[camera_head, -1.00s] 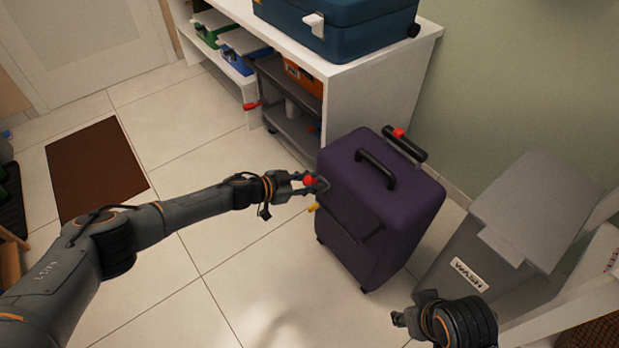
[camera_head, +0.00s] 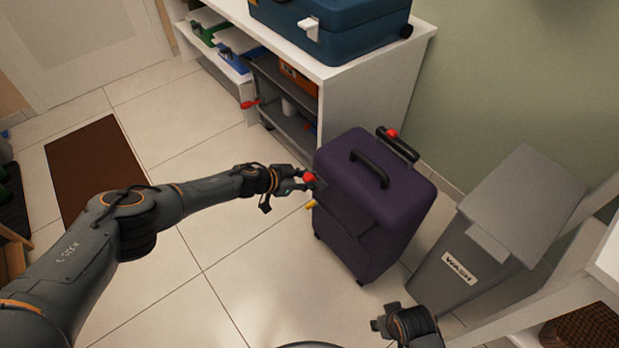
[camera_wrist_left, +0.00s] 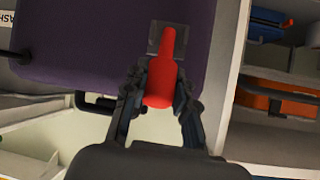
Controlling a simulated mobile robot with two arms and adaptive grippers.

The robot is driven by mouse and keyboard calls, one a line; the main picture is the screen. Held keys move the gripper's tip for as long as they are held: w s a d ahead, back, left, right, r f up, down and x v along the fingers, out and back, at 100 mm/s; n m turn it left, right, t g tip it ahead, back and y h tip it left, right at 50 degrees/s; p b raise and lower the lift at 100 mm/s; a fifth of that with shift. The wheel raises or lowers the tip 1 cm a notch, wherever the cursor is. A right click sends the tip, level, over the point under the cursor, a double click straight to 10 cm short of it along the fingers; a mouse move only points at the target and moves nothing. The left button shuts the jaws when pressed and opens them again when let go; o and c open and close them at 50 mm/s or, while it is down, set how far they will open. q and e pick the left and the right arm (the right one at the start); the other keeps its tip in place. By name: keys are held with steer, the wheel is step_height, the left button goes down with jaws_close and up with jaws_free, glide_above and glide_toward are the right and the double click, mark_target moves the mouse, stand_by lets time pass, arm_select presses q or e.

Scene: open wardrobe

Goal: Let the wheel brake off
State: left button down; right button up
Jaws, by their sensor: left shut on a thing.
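A purple suitcase (camera_head: 375,195) stands upright on the tiled floor, with a black carry handle (camera_head: 370,168) and a pull handle (camera_head: 398,146) bearing a red button. A red lever (camera_head: 309,177) sits on a small grey plate on its left side; it also shows in the left wrist view (camera_wrist_left: 160,80). My left gripper (camera_head: 306,181) is shut on the red lever, one finger on each side of it. A small yellow part (camera_head: 311,204) shows just below. My right gripper (camera_head: 383,322) is low in the head view, apart from the suitcase; its fingers are too unclear to read.
A white shelf unit (camera_head: 365,105) stands behind the suitcase, with a blue case (camera_head: 340,25) on top and a grey cart (camera_head: 285,115) under it. A grey bin (camera_head: 500,230) marked WASH is close on the right.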

arm_select(q)
steer(key=c, duration=1.1)
jaws_free()
steer(key=shift+o, duration=0.2)
steer(key=v, duration=1.2)
steer(key=shift+r, duration=0.1)
